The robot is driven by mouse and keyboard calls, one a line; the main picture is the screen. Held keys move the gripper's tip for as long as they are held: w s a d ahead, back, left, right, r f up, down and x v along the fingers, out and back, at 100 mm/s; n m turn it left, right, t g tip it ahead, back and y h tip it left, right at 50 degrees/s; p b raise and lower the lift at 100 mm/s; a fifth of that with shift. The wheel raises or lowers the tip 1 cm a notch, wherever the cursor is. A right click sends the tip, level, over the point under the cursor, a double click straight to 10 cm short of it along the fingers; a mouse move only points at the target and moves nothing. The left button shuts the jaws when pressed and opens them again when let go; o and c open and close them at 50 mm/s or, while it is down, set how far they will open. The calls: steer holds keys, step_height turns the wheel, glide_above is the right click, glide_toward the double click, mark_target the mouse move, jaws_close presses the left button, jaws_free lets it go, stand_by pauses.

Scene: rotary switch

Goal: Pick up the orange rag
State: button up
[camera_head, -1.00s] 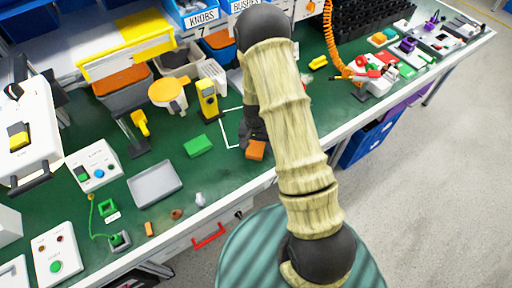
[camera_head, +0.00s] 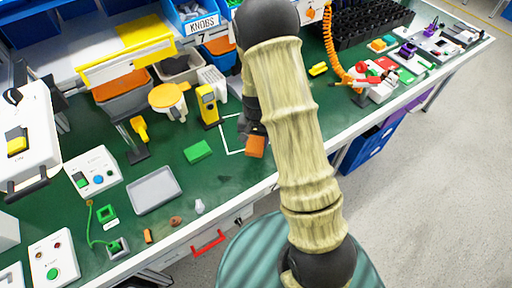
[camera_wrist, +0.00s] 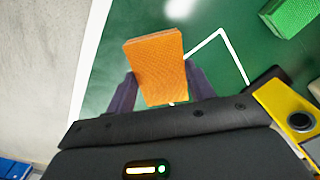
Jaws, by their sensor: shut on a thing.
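The orange rag (camera_head: 255,147) is a small folded block at the front part of the green bench, beside a white outlined square. It also shows large in the wrist view (camera_wrist: 157,66). My gripper (camera_wrist: 160,88) is shut on it, with a dark finger on each side. The rag appears held a little above the bench top. In the head view my arm hides part of the gripper.
A green block (camera_head: 198,151) lies to the left of the rag. A yellow device (camera_head: 208,105) stands behind. A grey tray (camera_head: 154,190) lies farther left. The bench's front edge (camera_head: 262,187) is close to the rag.

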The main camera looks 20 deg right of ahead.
mark_target(256, 142)
steer(key=shift+r, duration=1.95)
steer(key=o, duration=0.5)
steer(key=c, duration=0.4)
steer(key=shift+o, duration=0.2)
